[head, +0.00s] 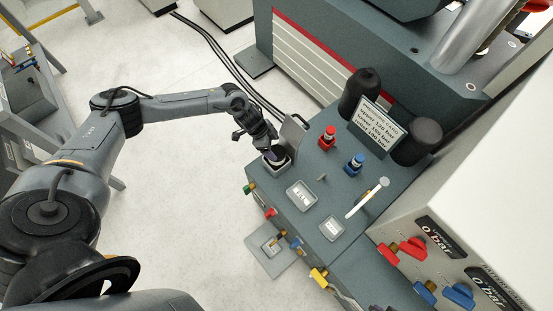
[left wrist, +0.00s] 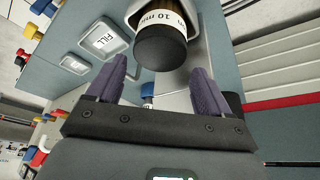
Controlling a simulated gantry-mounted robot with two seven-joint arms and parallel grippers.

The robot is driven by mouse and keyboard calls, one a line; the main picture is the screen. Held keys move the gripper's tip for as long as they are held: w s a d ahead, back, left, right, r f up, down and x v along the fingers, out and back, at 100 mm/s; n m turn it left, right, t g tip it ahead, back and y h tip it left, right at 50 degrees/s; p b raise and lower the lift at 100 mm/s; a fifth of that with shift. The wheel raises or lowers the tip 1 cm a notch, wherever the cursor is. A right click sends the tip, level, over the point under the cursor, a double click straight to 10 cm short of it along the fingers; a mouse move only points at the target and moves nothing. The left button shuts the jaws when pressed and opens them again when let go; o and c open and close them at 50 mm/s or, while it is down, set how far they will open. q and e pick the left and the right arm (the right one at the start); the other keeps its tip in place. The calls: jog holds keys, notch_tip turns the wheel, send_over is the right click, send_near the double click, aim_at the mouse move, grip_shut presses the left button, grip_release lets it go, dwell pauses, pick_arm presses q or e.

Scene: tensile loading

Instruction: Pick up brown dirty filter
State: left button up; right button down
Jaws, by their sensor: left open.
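The brown filter (left wrist: 175,21) shows in the left wrist view with a white label reading "10 m…" and a black round end cap. It sits in a pale square-rimmed socket (head: 281,166) at the far left corner of the grey machine top; in the head view my gripper mostly hides it. My left gripper (left wrist: 160,68) is open, its two purple-grey fingers pointing at the filter with the black cap between and just beyond their tips. In the head view the left gripper (head: 271,150) is right over the socket. My right gripper is not in view.
A raised lid (head: 293,132) stands beside the socket, close to my gripper. Red (head: 328,133) and blue (head: 355,162) knobs, a printed sign (head: 377,127), dark cylinders and a pale lever (head: 368,197) stand farther right. A labelled FILL panel (head: 301,195) lies nearer.

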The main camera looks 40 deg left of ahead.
aim_at(276, 152)
pick_arm(q)
jog(key=x, duration=0.2)
jog(key=b+x, duration=0.1)
jog(key=x, duration=0.1)
jog(key=shift+s+f, duration=0.15)
jog(key=shift+f, duration=0.35)
jog(key=shift+d+f+b, duration=0.1)
jog(key=shift+f+b, duration=0.2)
jog(key=shift+f, duration=0.15)
jog(key=c, duration=1.2)
jog(key=shift+c, duration=0.6)
jog(key=shift+r, duration=0.1)
